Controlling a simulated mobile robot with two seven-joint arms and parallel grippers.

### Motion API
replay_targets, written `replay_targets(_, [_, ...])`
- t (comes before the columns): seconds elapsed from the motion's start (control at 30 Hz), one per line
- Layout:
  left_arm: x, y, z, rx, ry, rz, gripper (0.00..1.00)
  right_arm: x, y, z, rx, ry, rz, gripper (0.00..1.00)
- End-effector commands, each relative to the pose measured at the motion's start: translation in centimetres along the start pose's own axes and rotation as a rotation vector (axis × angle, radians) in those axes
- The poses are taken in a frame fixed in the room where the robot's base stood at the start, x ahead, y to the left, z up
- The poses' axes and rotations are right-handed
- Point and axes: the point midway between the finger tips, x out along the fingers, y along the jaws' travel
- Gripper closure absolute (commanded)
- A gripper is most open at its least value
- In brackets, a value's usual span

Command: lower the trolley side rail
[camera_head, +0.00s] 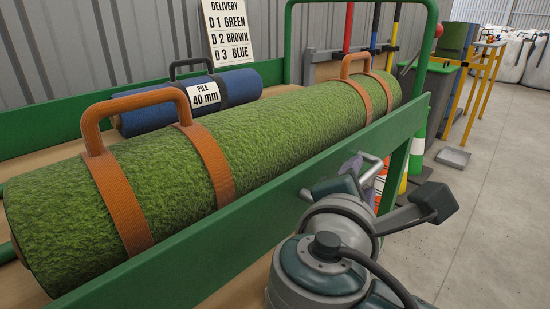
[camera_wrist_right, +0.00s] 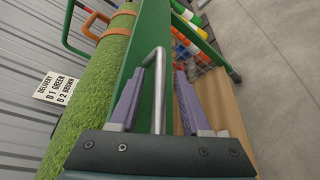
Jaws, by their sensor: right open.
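The trolley's green side rail (camera_head: 245,219) stands raised along the near side of the trolley. A grey bent metal handle (camera_head: 376,166) sits on the rail's outer face. My right gripper (camera_head: 362,172) is beside it, partly hidden by my own wrist. In the right wrist view my right gripper (camera_wrist_right: 157,91) is open, with its two purple-grey fingers on either side of the handle (camera_wrist_right: 158,68). I see a gap to the right finger; contact on the left is unclear. The green rail also shows in the wrist view (camera_wrist_right: 148,25). My left gripper is not in view.
A green turf roll (camera_head: 265,130) with orange straps and handles lies behind the rail. A blue roll (camera_head: 237,86) with a 40 mm label lies farther back. A delivery board (camera_head: 228,32) hangs at the wall. Grey floor (camera_head: 480,230) is open to the right.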

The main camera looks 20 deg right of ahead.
Motion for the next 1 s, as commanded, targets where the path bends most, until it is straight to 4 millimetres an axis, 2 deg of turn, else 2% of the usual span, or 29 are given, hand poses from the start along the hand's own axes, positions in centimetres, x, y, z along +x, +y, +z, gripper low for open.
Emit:
replay_targets(0.1, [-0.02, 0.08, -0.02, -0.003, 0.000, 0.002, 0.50, -0.02, 0.01, 0.01, 0.000, 0.000, 0.000, 0.55])
replay_targets(0.5, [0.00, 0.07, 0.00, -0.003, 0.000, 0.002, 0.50, -0.06, 0.00, -0.01, 0.001, 0.000, 0.000, 1.00])
replay_targets(1.0, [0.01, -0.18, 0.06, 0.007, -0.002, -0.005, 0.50, -0.06, 0.00, -0.01, 0.001, 0.000, 0.000, 1.00])
